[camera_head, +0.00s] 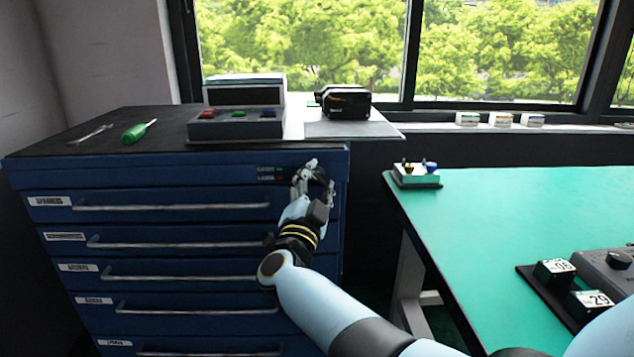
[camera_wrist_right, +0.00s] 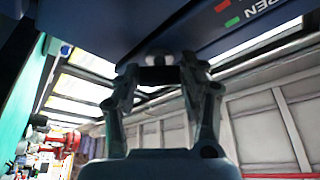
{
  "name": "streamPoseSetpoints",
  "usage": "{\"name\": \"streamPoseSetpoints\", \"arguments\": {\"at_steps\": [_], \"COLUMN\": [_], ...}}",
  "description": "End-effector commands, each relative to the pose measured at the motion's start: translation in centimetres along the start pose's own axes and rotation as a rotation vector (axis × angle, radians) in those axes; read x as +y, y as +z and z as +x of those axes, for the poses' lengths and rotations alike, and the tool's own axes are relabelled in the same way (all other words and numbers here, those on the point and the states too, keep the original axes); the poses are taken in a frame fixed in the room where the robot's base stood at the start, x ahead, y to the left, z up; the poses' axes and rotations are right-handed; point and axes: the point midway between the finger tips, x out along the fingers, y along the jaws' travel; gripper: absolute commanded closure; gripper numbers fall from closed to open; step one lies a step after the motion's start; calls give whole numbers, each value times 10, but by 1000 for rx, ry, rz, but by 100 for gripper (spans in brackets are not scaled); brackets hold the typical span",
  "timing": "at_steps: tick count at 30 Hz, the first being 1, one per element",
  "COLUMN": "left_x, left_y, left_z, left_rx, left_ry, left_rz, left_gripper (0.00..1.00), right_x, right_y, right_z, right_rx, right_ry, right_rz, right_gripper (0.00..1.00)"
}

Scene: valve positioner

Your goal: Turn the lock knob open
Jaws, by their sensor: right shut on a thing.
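The blue tool cabinet (camera_head: 120,177) has a lock panel at its upper right, with a red and a green mark (camera_head: 273,173) beside small lettering. My right gripper (camera_head: 313,172) is at the panel's right end, shut on the lock knob. In the head view the fingers hide the knob. In the right wrist view the grey, rounded lock knob (camera_wrist_right: 157,56) sits between the two fingertips (camera_wrist_right: 160,67), against the blue front. A red mark (camera_wrist_right: 222,6) and a green mark (camera_wrist_right: 233,21) with partly cut-off white lettering lie beside it. My left gripper is not in view.
The cabinet has several drawers with long bar handles (camera_head: 172,207). A control box (camera_head: 236,125), a black device (camera_head: 345,102), a green screwdriver (camera_head: 138,131) and a wrench (camera_head: 91,134) lie on top. A green table (camera_head: 480,230) stands right, past a gap.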

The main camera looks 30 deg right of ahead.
Motion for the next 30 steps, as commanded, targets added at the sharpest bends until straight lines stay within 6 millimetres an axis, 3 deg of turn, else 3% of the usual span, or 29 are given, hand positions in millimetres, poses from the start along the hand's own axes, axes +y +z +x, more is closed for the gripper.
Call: {"name": "streamPoseSetpoints", "arguments": {"at_steps": [20, 21, 25, 30], "left_x": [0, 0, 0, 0], "left_y": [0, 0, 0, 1], "left_z": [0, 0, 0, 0], "left_rx": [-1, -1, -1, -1], "left_ry": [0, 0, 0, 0], "left_rz": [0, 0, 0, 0], "left_gripper": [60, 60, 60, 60], "right_x": [1, 1, 1, 0], "right_y": [1, 1, 1, 0], "right_z": [-1, -1, -1, 0], "right_rx": [-3, -3, -2, -1], "right_ry": [23, 23, 23, 22], "right_rz": [52, 51, 51, 51], "right_gripper": [90, 53, 36, 35]}}
